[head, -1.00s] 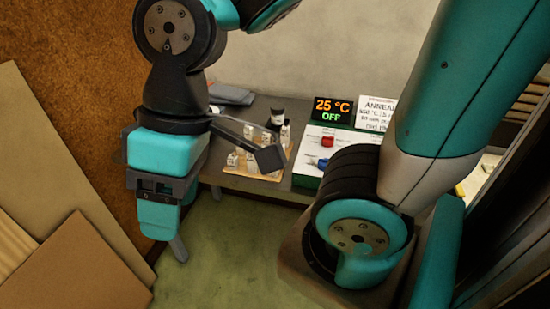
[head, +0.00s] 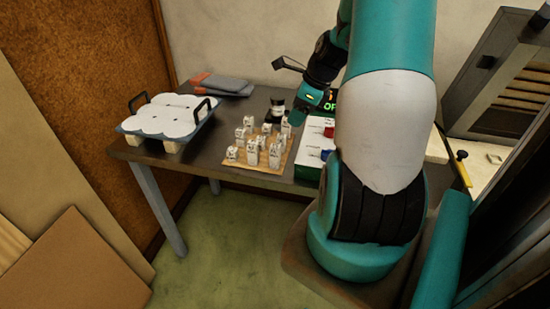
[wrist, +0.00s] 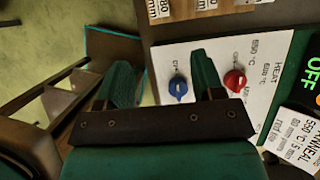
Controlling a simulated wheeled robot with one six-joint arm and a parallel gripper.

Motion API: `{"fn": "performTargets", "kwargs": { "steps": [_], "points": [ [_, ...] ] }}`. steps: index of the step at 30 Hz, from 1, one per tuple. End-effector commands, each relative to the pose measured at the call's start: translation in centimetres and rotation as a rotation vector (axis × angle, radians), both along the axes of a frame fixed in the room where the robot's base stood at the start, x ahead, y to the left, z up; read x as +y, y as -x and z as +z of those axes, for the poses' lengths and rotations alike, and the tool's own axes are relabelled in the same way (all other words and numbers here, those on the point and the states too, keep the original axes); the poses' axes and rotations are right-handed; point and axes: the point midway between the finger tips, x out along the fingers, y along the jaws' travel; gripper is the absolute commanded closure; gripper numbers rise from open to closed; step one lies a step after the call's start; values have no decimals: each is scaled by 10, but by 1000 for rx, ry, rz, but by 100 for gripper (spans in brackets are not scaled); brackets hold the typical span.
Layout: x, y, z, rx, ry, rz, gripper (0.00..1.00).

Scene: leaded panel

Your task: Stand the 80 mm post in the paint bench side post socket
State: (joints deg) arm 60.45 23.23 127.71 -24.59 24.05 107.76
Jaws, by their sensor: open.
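Several small pale posts with printed labels (head: 254,153) stand upright on a tan board (head: 240,170) on the dark bench (head: 150,150). In the head view their labels are too small to read. In the wrist view, a post label reading 80 mm (wrist: 162,10) shows at the top edge, cut off. My gripper (wrist: 165,75) is open and empty, its two teal fingers above the white control panel with the knobs between and beside them. In the head view my wrist (head: 308,100) is right of the posts. I cannot pick out the side post socket.
The control panel has a blue knob (wrist: 178,88) and a red knob (wrist: 235,80).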

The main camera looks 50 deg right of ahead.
Motion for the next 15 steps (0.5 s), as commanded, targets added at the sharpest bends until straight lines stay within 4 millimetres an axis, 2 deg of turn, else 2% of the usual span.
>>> {"fn": "performTargets", "kwargs": {
  "steps": [12, 15],
  "points": [
    [14, -30, -81, 6, -8, -6, 38],
    [15, -36, -95, 3, -5, -6, 38]
  ]
}}
